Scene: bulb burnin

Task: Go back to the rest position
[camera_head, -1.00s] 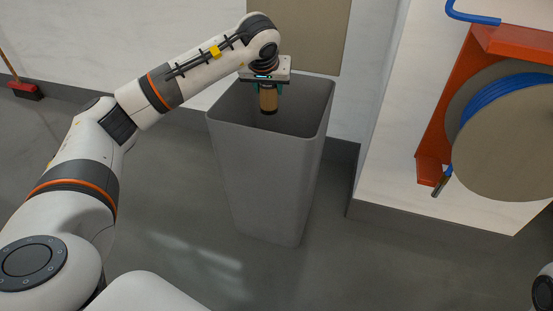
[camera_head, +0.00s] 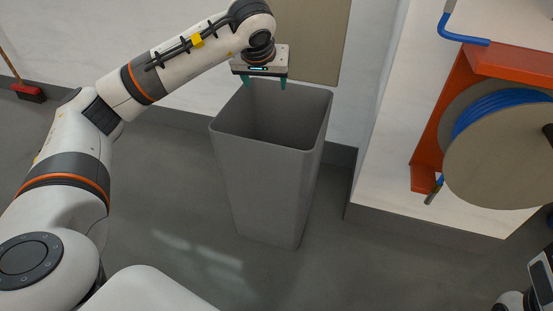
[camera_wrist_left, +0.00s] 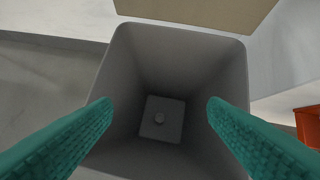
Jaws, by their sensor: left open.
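My left gripper (camera_head: 265,84) is open and empty above the back rim of a tall grey bin (camera_head: 262,190). In the left wrist view its two teal fingers (camera_wrist_left: 159,112) are spread wide, and the bin (camera_wrist_left: 122,75) opens below them. The bin's inside is mostly hidden in the head view. A white and dark part at the lower right edge seems to be my right arm; no right gripper fingers show.
A hose reel (camera_head: 510,145) with blue hose sits in an orange bracket (camera_head: 425,178) on the white wall block at right. A tan panel (camera_head: 312,40) hangs behind the bin. A red broom (camera_head: 30,92) stands far left. The grey floor around the bin is clear.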

